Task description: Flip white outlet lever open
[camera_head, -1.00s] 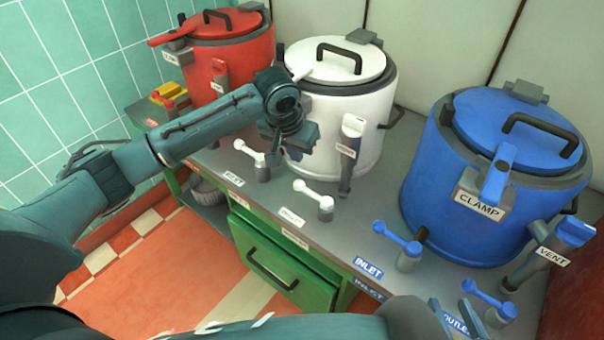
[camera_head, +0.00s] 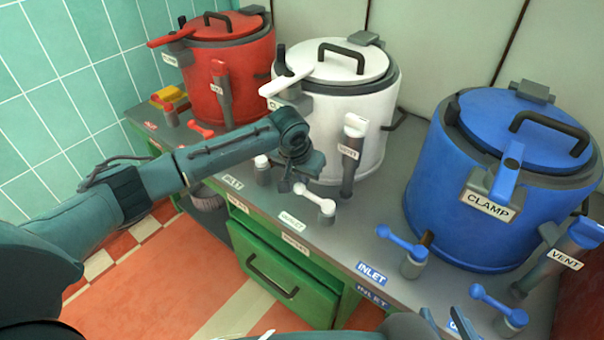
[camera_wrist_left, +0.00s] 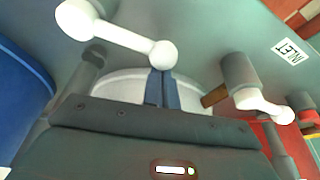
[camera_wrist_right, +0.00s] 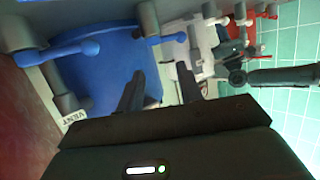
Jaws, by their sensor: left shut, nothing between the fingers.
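The white outlet lever (camera_head: 314,198) is the right one of the white kettle's two front levers. It slants from its grey post to a ball end at upper left. My left gripper (camera_head: 286,187) is shut and empty, with its fingertips just left of that ball. In the left wrist view, the lever (camera_wrist_left: 118,35) runs to its ball end right at the shut fingertips (camera_wrist_left: 161,71); I cannot tell whether they touch. My right gripper (camera_wrist_right: 160,69) is open and empty near the blue kettle; its fingertips also show at the bottom of the head view (camera_head: 452,318).
The white inlet lever (camera_head: 262,163) is close left of my left gripper, partly hidden by my arm. The white kettle (camera_head: 345,115) and its vent handle (camera_head: 351,155) stand behind. The blue kettle (camera_head: 430,190) with its levers is right, the red kettle (camera_head: 240,65) left.

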